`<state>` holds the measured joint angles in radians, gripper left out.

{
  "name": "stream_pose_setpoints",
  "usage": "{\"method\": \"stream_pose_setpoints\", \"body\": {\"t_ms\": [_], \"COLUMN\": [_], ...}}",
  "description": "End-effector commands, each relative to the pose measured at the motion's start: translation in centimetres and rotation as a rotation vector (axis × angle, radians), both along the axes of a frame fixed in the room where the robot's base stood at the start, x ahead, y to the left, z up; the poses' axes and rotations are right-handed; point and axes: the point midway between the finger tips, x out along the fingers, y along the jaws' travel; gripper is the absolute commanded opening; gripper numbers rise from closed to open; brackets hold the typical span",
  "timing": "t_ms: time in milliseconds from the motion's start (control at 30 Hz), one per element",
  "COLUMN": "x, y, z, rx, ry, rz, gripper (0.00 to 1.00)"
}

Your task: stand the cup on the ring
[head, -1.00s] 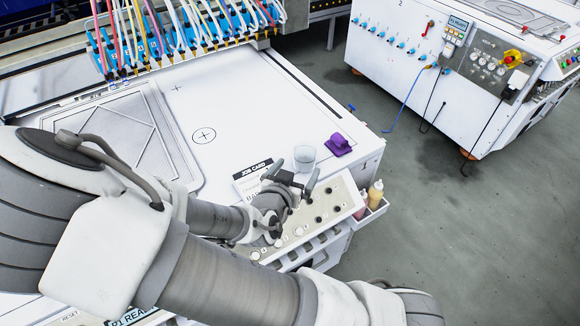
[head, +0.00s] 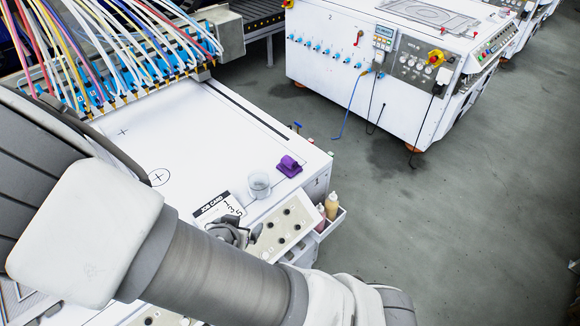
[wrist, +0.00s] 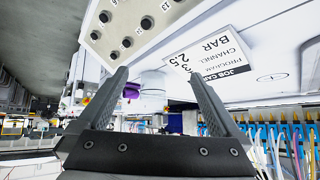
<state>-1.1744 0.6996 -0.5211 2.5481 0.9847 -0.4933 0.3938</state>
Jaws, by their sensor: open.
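The cup (head: 259,185) is a clear, greyish tumbler standing upright on the white table near its right edge. The ring (head: 159,177) is a thin black circle with a cross in it, drawn on the table left of the cup; nothing stands on it. My gripper (wrist: 157,74) is open and empty. In the wrist view the cup (wrist: 153,82) shows beyond and between the two fingers, apart from them. The ring (wrist: 272,77) shows at the right there. In the head view my arm partly hides the gripper, near the job card, below and left of the cup.
A purple object (head: 289,166) sits close right of the cup. Bottles (head: 331,205) stand in a side holder. Nozzles with coloured hoses (head: 130,65) hang over the table's back. The table around the ring is clear.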

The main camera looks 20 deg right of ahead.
Motion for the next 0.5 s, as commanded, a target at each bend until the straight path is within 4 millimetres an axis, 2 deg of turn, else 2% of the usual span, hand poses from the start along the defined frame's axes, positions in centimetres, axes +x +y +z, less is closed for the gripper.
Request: {"method": "stream_pose_setpoints", "body": {"t_ms": [133, 267, 500], "x": [-0.3, -0.4, -0.6], "y": [2.0, 3.5, 5.0], "z": [0.9, 2.7, 7.9], "rx": [0.148, 0.254, 0.399], "ry": [0.119, 0.196, 0.274], "rz": [0.025, 0.074, 0.207], "gripper": [1.0, 1.0, 1.0]}}
